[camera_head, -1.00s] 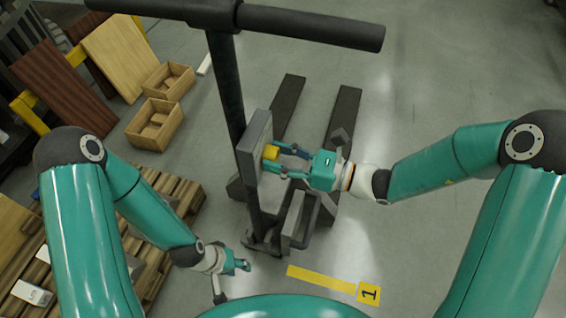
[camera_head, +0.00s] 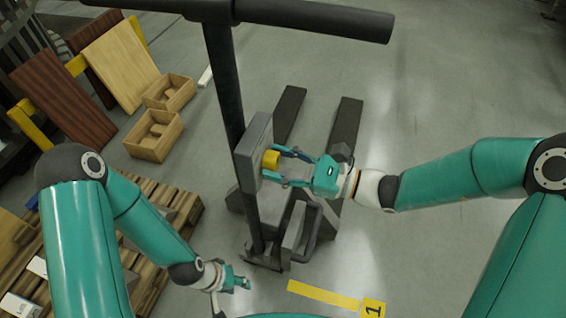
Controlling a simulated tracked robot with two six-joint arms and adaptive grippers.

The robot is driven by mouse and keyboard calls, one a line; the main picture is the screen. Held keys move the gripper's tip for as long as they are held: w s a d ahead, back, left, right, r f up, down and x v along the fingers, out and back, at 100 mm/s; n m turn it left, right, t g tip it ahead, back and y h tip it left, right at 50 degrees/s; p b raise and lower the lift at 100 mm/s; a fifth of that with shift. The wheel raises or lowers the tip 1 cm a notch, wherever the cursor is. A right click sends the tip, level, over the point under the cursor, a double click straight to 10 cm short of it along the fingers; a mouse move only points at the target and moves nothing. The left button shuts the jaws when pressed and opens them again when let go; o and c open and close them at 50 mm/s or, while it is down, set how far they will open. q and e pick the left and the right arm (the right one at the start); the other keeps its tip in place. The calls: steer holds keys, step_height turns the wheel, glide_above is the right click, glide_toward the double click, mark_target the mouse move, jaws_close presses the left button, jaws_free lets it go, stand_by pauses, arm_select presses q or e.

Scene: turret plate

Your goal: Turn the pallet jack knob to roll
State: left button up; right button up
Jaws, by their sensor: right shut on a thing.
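The pallet jack has a dark upright column (camera_head: 226,85) with a long black handle bar (camera_head: 315,19) across its top. A grey box (camera_head: 247,150) is on the column, and a round yellow knob (camera_head: 271,160) stands out from its right face. My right gripper (camera_head: 279,168) reaches in from the right, with its two fingers on either side of the knob and shut on it. The knob's markings cannot be read. My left gripper (camera_head: 243,284) hangs low and away from the jack, near the floor in the picture. Its fingers are too small to read.
The jack's two forks (camera_head: 346,122) lie behind it on the grey floor. A wooden pallet (camera_head: 165,262) with boxes is at the left. Two wooden crates (camera_head: 153,136) and leaning boards (camera_head: 62,98) stand further back. The floor at the right is clear.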

steer(key=o, duration=1.1)
steer(key=shift+o, duration=0.2)
steer(key=shift+s+d, duration=0.1)
steer(key=shift+d, duration=0.45)
steer(key=v, duration=1)
steer(key=shift+s+d, duration=0.2)
steer(key=shift+d, duration=0.2)
steer(key=shift+f, duration=0.1)
